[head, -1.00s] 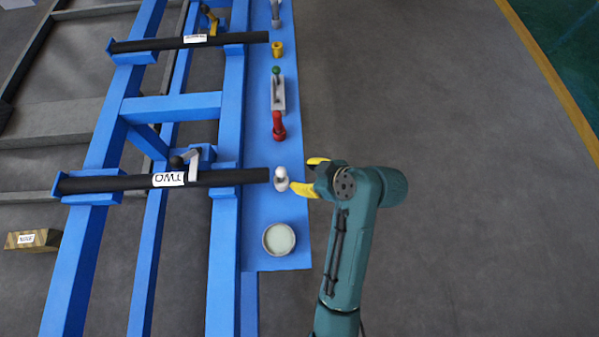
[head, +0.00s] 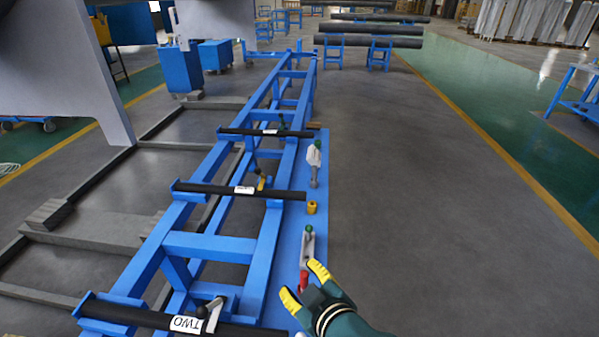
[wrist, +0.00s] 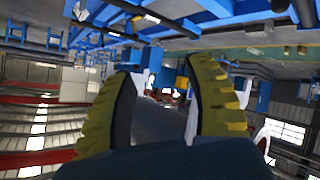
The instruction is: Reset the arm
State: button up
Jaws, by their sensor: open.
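My gripper (head: 303,284) is at the lower middle of the head view, its two yellow fingers spread apart with nothing between them that it holds. It points up and left, over the right edge of the blue shelf, and appears near a red-ended tool (head: 303,281); the height between them cannot be told. In the wrist view my gripper (wrist: 160,72) is also open, with blue framework blurred beyond the fingers.
The blue frame (head: 210,246) carries black bars, the nearest (head: 130,314) labelled TWO. On its blue shelf (head: 316,240) stand a yellow cylinder (head: 311,208), a grey tool (head: 307,247) and a white-headed tool (head: 314,160). Grey floor (head: 430,210) to the right is clear.

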notch_tip(320, 180, up, 15)
jog(key=s+m+t+h+p, duration=0.1)
jog(key=s+m+t, duration=0.15)
jog(key=t, duration=0.25)
jog(key=s+d+r+m+t+h, duration=0.2)
jog(key=s+d+r+m+t, duration=0.15)
jog(key=r, duration=0.35)
jog(key=s+d+r+m+t+h, duration=0.2)
jog(key=s+r+m+t, duration=0.15)
jog(key=r, duration=0.35)
notch_tip(320, 180, up, 39)
jog(key=m+p, duration=0.1)
jog(key=p, duration=3.7)
jog(key=shift+s+d+f, duration=0.2)
jog(key=shift+s+d, duration=0.05)
jog(key=shift+s, duration=0.2)
